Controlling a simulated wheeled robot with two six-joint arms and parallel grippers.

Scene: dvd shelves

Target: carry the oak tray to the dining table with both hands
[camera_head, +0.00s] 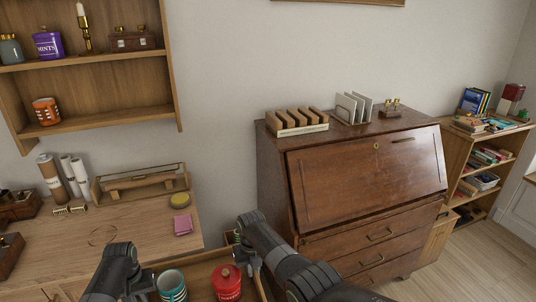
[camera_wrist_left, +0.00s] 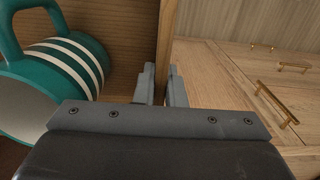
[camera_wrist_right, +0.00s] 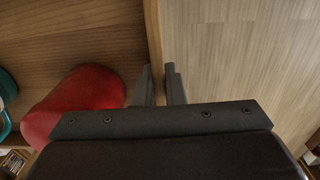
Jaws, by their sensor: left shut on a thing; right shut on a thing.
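The oak tray (camera_head: 200,272) shows at the bottom of the head view, partly cut off by the frame and covered by my arms. A teal mug with white stripes (camera_head: 171,284) and a red lidded canister (camera_head: 226,281) stand in it. My left gripper (camera_head: 142,284) is shut on the tray's left wall; the wrist view shows the wall (camera_wrist_left: 167,40) between the fingers (camera_wrist_left: 163,85), beside the mug (camera_wrist_left: 75,65). My right gripper (camera_head: 246,260) is shut on the right wall (camera_wrist_right: 153,35), between its fingers (camera_wrist_right: 160,85), beside the canister (camera_wrist_right: 80,98).
A wooden sideboard (camera_head: 130,228) with a wooden rack, rolls, a yellow tin and a pink block is at left, below a wall shelf (camera_head: 105,58). A brown bureau (camera_head: 365,180) stands close ahead right. A bookcase (camera_head: 490,150) is beyond it. Floor is clear at lower right.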

